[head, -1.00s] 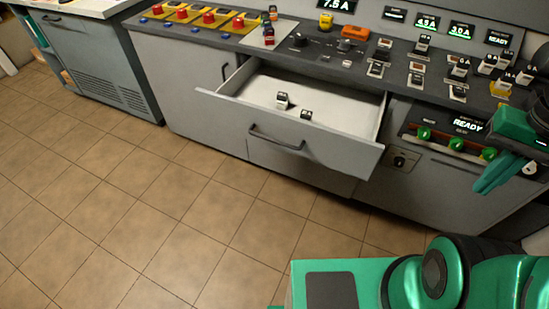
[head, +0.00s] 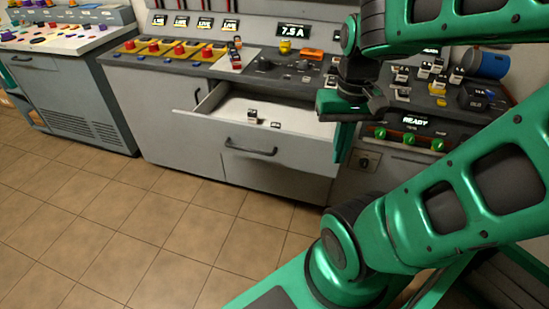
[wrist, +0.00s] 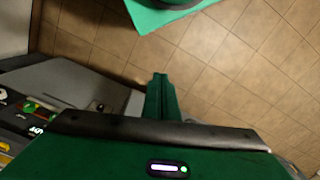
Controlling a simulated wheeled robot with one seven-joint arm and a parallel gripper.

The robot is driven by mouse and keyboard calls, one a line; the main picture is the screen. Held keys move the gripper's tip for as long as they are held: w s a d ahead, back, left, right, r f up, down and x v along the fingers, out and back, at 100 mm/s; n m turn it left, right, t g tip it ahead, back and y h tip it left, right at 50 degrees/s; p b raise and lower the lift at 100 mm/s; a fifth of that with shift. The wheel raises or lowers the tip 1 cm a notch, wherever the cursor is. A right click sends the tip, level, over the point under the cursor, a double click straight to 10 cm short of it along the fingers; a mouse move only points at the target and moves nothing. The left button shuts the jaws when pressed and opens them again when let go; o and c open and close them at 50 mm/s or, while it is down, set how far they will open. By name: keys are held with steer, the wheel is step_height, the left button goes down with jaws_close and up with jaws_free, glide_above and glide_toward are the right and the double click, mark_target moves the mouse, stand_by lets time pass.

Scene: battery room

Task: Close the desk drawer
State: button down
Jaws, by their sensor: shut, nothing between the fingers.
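The desk drawer (head: 262,152) is a grey front with a dark bar handle (head: 250,149), and it stands pulled out from the grey desk in the head view. In the wrist view the shut green fingers (wrist: 161,97) show over the tile floor, beside a grey surface.
The desk top carries red buttons on yellow plates (head: 178,50), several small switches and a blue cylinder (head: 488,63). A lit panel with green knobs (head: 409,135) sits right of the drawer. A second grey cabinet (head: 68,95) stands left. The tile floor (head: 120,225) in front is clear.

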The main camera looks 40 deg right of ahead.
steer(key=shift+a, duration=0.1)
steer(key=w+d+f+m+g+h, duration=0.15)
steer(key=w+f+m+h, duration=0.35)
steer(key=w+m, duration=0.65)
steer(key=w+a+f+m+t+h, duration=0.2)
steer(key=w+a+f+m+h, duration=0.1)
steer(key=w+a+f+m, duration=0.5)
steer(key=m, duration=0.1)
glide_toward(293, 160)
step_height(293, 160, down, 3)
steer(key=s, duration=0.2)
steer(key=shift+w+d+f+g, duration=0.1)
steer(key=shift+w+d+g, duration=0.05)
steer(key=shift+w+d, duration=0.3)
steer(key=shift+w+d+f+g, duration=0.1)
steer(key=shift+w+d, duration=0.15)
steer(key=shift+d, duration=0.35)
steer(key=shift+w+d+r, duration=0.1)
steer(key=shift+w+d, duration=0.25)
steer(key=shift+d, duration=0.1)
